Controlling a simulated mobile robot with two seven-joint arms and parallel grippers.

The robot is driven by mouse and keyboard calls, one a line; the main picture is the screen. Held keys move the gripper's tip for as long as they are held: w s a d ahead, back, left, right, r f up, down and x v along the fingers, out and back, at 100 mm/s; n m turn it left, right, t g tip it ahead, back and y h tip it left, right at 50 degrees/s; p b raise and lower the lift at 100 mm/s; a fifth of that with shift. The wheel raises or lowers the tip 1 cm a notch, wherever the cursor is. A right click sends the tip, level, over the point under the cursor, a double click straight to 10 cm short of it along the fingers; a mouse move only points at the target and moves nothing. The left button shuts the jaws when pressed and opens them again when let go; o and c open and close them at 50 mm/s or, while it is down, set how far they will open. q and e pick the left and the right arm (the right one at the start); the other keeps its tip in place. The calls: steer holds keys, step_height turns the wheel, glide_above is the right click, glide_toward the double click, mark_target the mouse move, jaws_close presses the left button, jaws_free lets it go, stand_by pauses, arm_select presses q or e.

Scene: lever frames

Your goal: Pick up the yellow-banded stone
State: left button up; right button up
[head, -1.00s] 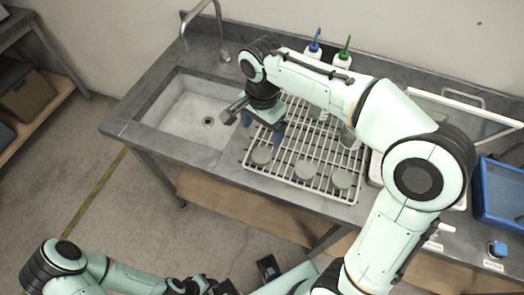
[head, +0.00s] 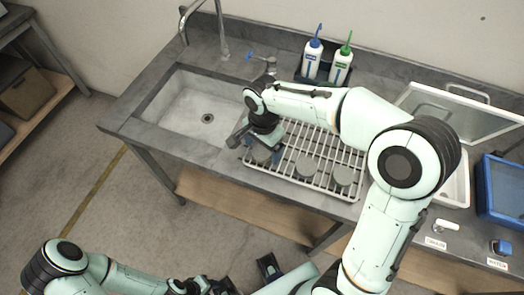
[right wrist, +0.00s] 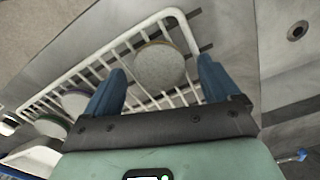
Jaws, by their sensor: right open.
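The stone with a thin yellowish band at its edge (right wrist: 160,66) is a round grey disc lying on the white wire rack (right wrist: 92,62). In the right wrist view it lies between and beyond the two blue fingers of my right gripper (right wrist: 165,88), which is open, with gaps at both sides. In the head view this stone (head: 262,155) is the leftmost on the rack, partly hidden by my right gripper (head: 262,151) just above it. My left arm shows low in the head view; its gripper (head: 245,279) is too unclear there to judge its jaws.
A sink (head: 190,110) is left of the rack. Two bottles (head: 312,58) (head: 341,62) stand behind it. A lidded white box and a blue tray (head: 505,190) are right.

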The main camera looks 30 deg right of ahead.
steer(key=c, duration=1.2)
steer(key=shift+r, duration=0.1)
